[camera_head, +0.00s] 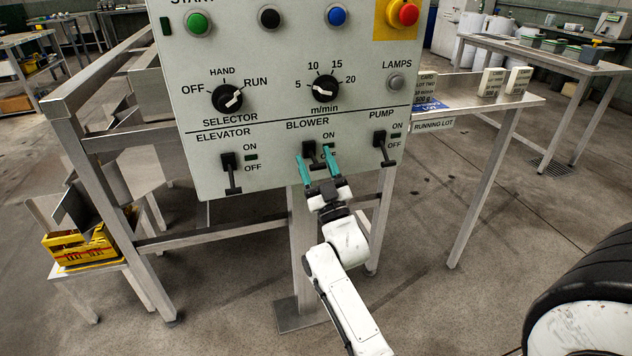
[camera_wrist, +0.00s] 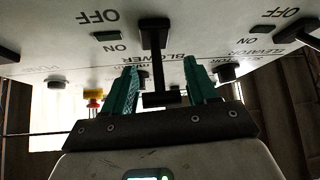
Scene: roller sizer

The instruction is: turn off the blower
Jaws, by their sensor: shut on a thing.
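The grey control panel (camera_head: 285,95) carries the blower switch (camera_head: 309,149), a black lever under the BLOWER label, with ON above and OFF below. My gripper (camera_head: 317,163) has its teal fingers on either side of this lever, shut on its crossbar handle. In the wrist view the lever (camera_wrist: 155,45) comes out from the panel, with its crossbar between the fingertips. The fingers partly hide the lever and its OFF label in the head view. The small blower lamp (camera_wrist: 107,36) looks dark green.
The elevator lever (camera_head: 231,175) is to the left and the pump lever (camera_head: 383,150) to the right, both close by. Knobs and buttons sit above, including a red emergency button (camera_head: 404,14). A metal frame stands behind the panel.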

